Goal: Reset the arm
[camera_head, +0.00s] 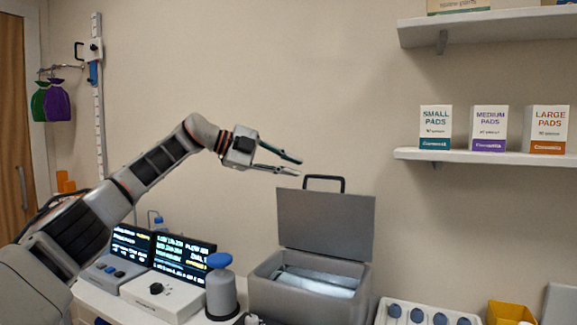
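My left arm comes in from the left and reaches up and across to the right. My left gripper (289,166) is in the air above the grey bin, its fingers pointing right. The two fingers are spread apart and nothing is between them, so it is open and empty. My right arm and gripper do not show.
Below stand a grey bin (262,290) with its lid (325,225) raised, a blue-topped canister (220,290) and two lit monitors (183,258). Shelves (480,158) with pad boxes (490,128) are at the right. The wall area between arm and shelves is free.

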